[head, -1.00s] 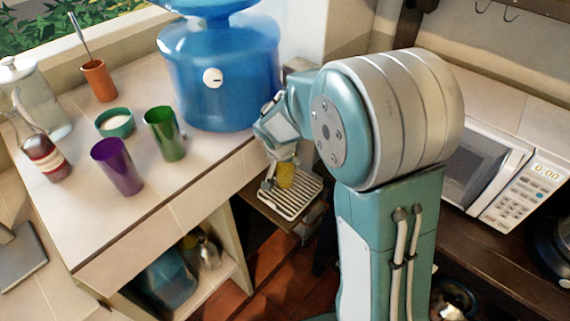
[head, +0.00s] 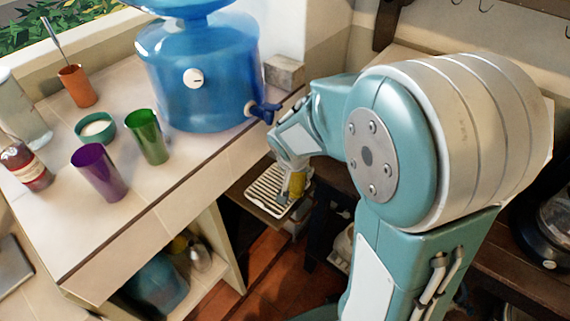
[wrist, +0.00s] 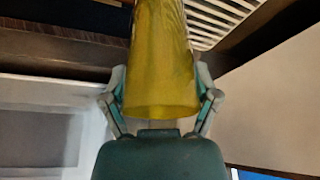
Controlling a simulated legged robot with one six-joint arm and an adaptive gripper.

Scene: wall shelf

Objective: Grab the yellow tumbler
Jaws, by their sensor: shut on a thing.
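The yellow tumbler (head: 297,184) is in my gripper, just above or beside a slatted drip tray (head: 262,201) in the head view. In the wrist view the yellow tumbler (wrist: 160,65) fills the upper middle, with a finger of my gripper (wrist: 162,100) on each side of it. My gripper (head: 292,165) is shut on it. In the head view my gripper covers the tumbler's upper part. I cannot tell whether the tumbler's base touches the tray.
A blue water jug (head: 195,75) with a tap (head: 262,111) stands on the tiled counter (head: 165,215). A purple tumbler (head: 97,172), a green tumbler (head: 147,136), a small bowl (head: 95,128), an orange cup (head: 77,86) and a bottle (head: 25,167) stand left of it.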

